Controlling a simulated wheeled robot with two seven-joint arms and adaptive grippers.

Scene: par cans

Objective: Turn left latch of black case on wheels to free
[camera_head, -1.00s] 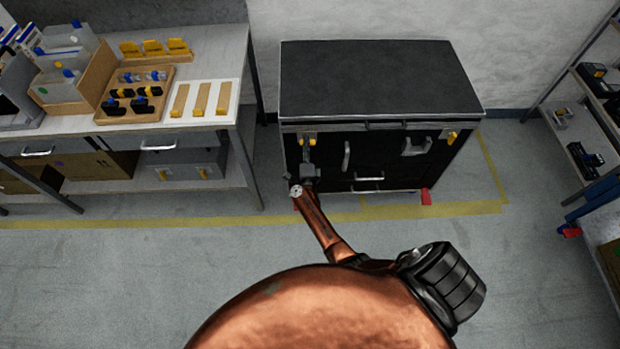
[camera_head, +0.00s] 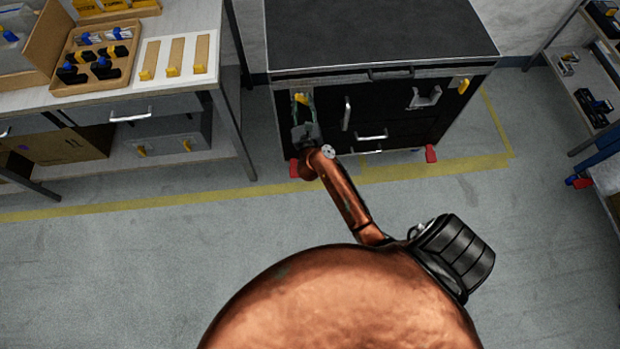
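The black case on wheels (camera_head: 385,40) stands against the wall, its front towards me. Its left latch (camera_head: 302,97) has a yellow handle near the top left of the front. The right latch (camera_head: 463,86), also yellow, is on the far right of the front.
A workbench (camera_head: 180,87) with trays and yellow-tipped strips stands left of the case. A shelf rack (camera_head: 585,85) stands at the right. Red wheel parts (camera_head: 431,153) show under the case. The grey floor (camera_head: 120,270) in front is clear, with yellow tape.

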